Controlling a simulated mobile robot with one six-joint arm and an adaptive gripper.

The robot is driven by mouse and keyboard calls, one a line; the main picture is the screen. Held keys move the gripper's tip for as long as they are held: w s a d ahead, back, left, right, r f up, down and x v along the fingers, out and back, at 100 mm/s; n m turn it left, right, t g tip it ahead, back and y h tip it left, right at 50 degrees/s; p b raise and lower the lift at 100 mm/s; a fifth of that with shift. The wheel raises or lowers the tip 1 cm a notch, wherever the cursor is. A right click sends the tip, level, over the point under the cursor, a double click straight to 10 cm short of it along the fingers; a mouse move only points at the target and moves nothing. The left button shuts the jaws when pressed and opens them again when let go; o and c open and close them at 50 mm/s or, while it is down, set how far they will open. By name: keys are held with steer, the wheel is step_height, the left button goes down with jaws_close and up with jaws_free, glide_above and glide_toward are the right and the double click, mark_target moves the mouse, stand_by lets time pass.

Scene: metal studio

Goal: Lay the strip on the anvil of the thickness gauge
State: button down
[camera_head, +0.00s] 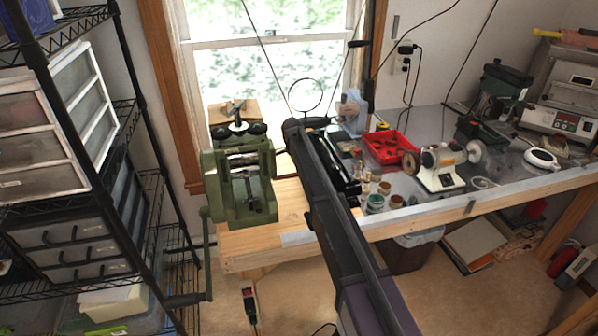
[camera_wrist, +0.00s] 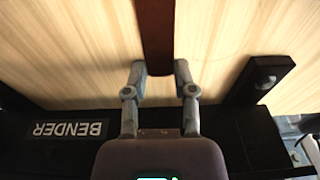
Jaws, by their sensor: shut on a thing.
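In the wrist view my gripper (camera_wrist: 160,70) is shut on a dark reddish-brown strip (camera_wrist: 155,30). The strip runs from between the fingertips to the top edge, over a pale wooden surface. Whether it touches the wood I cannot tell.
A black BENDER plate (camera_wrist: 69,129) and a black bar with a knob (camera_wrist: 262,84) lie near my gripper. On the bench stand a green rolling mill (camera_head: 236,190), a red tray (camera_head: 391,148) and a white grinder (camera_head: 440,175). A shelf rack (camera_head: 145,130) stands left.

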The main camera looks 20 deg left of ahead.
mark_target(295, 175)
steer(key=c, duration=0.5)
jaws_free()
steer(key=shift+s+f, duration=0.15)
steer(key=shift+o, duration=0.3)
steer(key=shift+f, duration=0.15)
steer(key=shift+a, duration=0.1)
steer(key=shift+r, duration=0.2)
step_height(295, 175, up, 12)
steer(key=a+p, duration=0.1)
steer(key=p, duration=1.1)
steer(key=shift+s+r+p, duration=0.2)
steer(key=shift+s+p, duration=0.15)
steer(key=shift+a, duration=0.1)
